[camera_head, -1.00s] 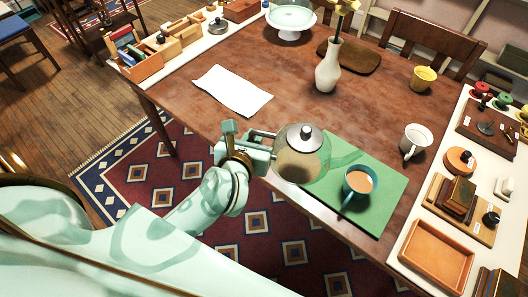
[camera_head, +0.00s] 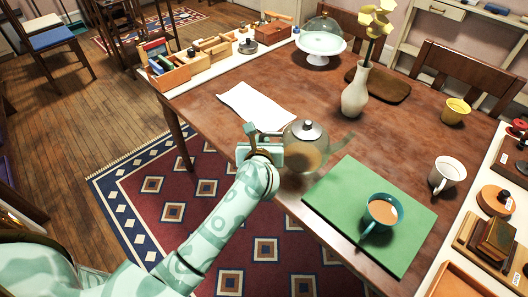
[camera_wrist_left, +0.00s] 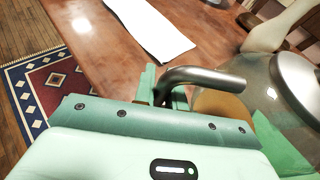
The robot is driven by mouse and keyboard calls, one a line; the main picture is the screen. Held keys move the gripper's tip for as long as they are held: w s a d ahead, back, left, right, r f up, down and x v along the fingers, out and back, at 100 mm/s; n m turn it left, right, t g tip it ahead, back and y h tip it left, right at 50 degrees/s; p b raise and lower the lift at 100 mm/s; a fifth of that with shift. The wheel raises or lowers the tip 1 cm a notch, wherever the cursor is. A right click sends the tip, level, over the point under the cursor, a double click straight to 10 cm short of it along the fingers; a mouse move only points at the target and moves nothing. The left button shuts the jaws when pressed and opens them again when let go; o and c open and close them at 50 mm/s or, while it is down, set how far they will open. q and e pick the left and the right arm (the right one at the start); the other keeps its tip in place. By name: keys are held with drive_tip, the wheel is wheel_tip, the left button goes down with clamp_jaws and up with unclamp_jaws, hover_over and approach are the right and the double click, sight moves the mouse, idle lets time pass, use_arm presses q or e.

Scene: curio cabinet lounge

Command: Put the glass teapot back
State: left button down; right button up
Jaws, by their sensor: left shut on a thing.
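The glass teapot (camera_head: 306,150) has a metal lid and holds amber liquid. My left gripper (camera_head: 264,142) is shut on its metal handle, at the teapot's left side. The teapot is over the table's front edge, left of the green mat (camera_head: 333,184); whether it touches the table I cannot tell. In the left wrist view the metal handle (camera_wrist_left: 205,76) runs into the jaws and the teapot's glass body (camera_wrist_left: 232,98) shows at right. A teal cup (camera_head: 380,212) of milky tea stands on the mat. My right gripper is not in view.
A white paper sheet (camera_head: 257,105) lies behind the teapot. A white vase (camera_head: 355,92) with yellow flowers, a white mug (camera_head: 447,174), a yellow cup (camera_head: 455,111) and a domed cake stand (camera_head: 318,52) stand on the table (camera_head: 240,82). Trays of small items line both ends.

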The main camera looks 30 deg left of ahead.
use_arm(q)
drive_tip(key=f+b, duration=0.1)
drive_tip(key=f, duration=0.1)
drive_tip(key=w+f+b, duration=0.1)
drive_tip(key=f, duration=0.1)
drive_tip(key=shift+w+a+f, duration=0.1)
drive_tip(key=shift+a+f, duration=0.1)
drive_tip(key=shift+f, duration=0.05)
drive_tip(key=shift+r, duration=0.15)
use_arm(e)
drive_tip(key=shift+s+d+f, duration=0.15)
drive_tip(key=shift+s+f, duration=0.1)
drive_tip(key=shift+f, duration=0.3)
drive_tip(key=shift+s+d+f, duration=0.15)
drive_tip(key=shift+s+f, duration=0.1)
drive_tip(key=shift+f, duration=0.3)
use_arm(q)
drive_tip(key=c, duration=1.8)
unclamp_jaws()
drive_tip(key=shift+f, duration=0.25)
drive_tip(key=o, duration=0.3)
drive_tip(key=shift+o, duration=0.2)
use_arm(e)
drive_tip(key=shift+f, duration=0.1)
use_arm(q)
drive_tip(key=shift+r, duration=0.1)
